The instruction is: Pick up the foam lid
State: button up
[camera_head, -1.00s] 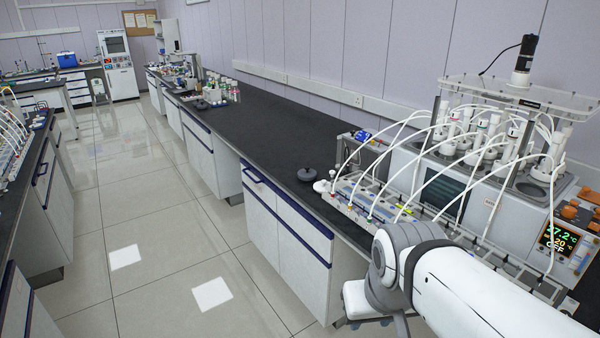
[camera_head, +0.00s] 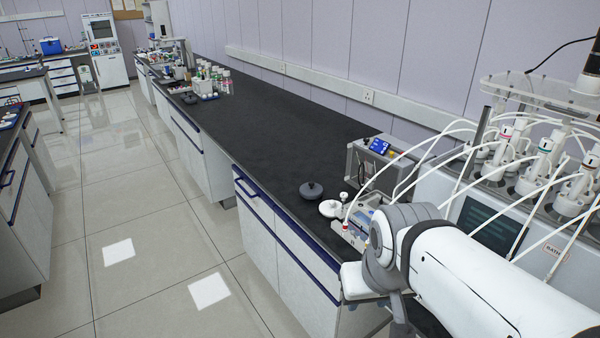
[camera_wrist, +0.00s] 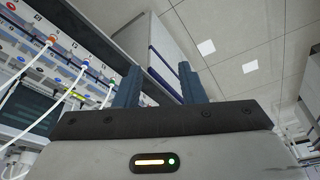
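A dark grey round lid with a small knob on top (camera_head: 311,190) lies on the black bench top, near its front edge, in the head view. It looks like the foam lid, but I cannot tell its material. My gripper (camera_wrist: 159,78) shows in the wrist view with two blue fingers apart and nothing between them. In the head view my arm is at the lower right, in front of the bench and right of the lid, and the fingers are hidden. The lid does not show in the wrist view.
The black bench top (camera_head: 265,130) is clear behind the lid. Bottles (camera_head: 213,80) stand farther back. Open tiled floor (camera_head: 140,215) lies left.

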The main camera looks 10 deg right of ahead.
aim_at(310, 190)
jog(key=u, duration=1.75)
jog(key=i, duration=2.2)
jog(key=z, duration=3.15)
